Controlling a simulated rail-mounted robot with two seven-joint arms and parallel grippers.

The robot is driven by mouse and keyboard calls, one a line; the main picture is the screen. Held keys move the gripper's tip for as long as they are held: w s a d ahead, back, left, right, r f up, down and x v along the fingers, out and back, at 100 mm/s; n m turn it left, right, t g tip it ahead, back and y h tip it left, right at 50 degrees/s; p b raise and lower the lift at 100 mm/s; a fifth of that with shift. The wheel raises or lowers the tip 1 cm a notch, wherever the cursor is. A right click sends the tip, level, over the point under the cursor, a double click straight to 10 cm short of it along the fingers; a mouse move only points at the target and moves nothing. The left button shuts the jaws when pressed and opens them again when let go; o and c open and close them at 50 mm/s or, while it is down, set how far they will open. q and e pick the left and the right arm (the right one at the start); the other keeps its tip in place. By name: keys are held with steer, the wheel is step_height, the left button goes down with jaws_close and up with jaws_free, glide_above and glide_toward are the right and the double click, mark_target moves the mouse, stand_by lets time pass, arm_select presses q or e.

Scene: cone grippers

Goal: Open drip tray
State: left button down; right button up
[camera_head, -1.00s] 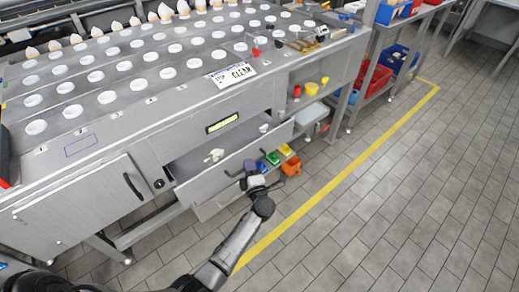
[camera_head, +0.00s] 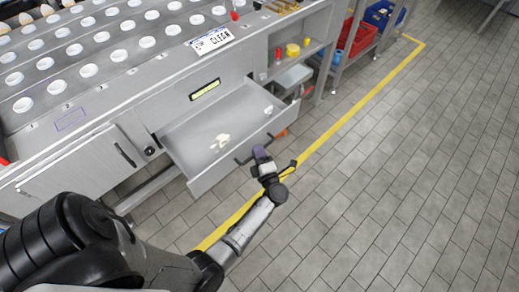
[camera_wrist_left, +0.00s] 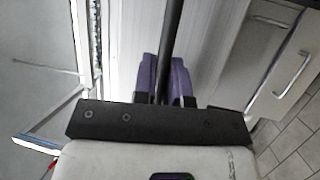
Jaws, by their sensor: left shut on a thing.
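The drip tray (camera_head: 190,137) is a grey metal drawer pulled well out from under the machine. A few pale scraps lie on its floor. My left gripper (camera_head: 261,153) is at the tray's front panel, shut on its dark bar handle (camera_head: 242,161). In the left wrist view the purple fingertips (camera_wrist_left: 166,75) close around the black handle bar (camera_wrist_left: 173,35). My right gripper is not in view.
The machine top (camera_head: 105,75) carries rows of white round cups. A cabinet door (camera_head: 85,172) with a black handle is left of the tray. Shelves with a red bin (camera_head: 355,37) and a blue bin (camera_head: 380,14) stand at the upper right. The tiled floor in front is clear.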

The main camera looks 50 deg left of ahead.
arm_select(q)
steer(key=c, duration=1.2)
jaws_free()
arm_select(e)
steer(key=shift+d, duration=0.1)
